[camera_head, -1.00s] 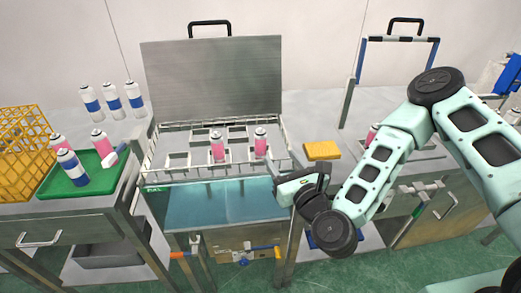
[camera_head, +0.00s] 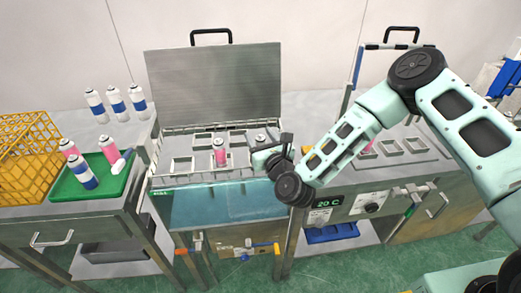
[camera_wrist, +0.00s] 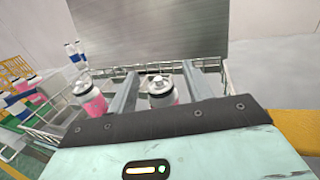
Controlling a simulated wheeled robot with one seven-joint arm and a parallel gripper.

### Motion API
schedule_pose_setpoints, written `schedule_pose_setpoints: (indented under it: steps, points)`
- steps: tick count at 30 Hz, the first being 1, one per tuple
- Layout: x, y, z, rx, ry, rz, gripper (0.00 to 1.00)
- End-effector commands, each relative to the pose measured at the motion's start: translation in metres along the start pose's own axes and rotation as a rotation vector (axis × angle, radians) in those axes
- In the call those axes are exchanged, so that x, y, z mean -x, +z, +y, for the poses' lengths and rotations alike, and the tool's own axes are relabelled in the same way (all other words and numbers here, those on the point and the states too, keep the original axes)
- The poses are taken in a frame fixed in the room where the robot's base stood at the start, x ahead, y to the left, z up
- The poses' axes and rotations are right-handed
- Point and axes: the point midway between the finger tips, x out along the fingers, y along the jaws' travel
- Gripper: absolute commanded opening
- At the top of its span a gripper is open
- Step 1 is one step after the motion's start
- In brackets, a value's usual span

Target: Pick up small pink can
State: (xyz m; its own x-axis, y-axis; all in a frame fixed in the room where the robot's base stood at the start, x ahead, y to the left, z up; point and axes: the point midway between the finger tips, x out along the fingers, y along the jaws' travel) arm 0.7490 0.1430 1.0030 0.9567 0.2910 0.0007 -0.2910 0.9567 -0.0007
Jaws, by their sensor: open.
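Two pink cans with grey-white tops stand in the rack of the open metal bath. The left one (camera_head: 220,153) is in plain view and shows at the left in the wrist view (camera_wrist: 90,97). The right one (camera_head: 261,139) is mostly hidden by my gripper (camera_head: 272,146) in the head view; only its top shows clearly. In the wrist view, this can (camera_wrist: 161,92) appears between the two fingers of my gripper (camera_wrist: 160,75). The fingers are apart, with gaps visible on both sides of the can. The can's lower part is hidden by the gripper body.
The bath's raised lid (camera_head: 215,85) stands behind the rack. Several blue-white cans (camera_head: 116,102) stand behind. Another pink can (camera_head: 368,148) is partly hidden by my arm.

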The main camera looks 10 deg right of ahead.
Motion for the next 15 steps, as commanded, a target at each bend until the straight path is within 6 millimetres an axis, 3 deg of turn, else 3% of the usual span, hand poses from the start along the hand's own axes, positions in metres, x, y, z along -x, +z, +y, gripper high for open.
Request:
schedule_pose_setpoints:
  steps: [6,12,15]
  points:
    - [-0.0004,-0.0009,0.0002,-0.001,0.0,0.001,0.5]
    - [-0.0002,-0.0009,0.0002,-0.001,0.001,0.001,0.0]
    - [-0.0001,-0.0011,0.0002,0.0,0.001,0.002,0.0]
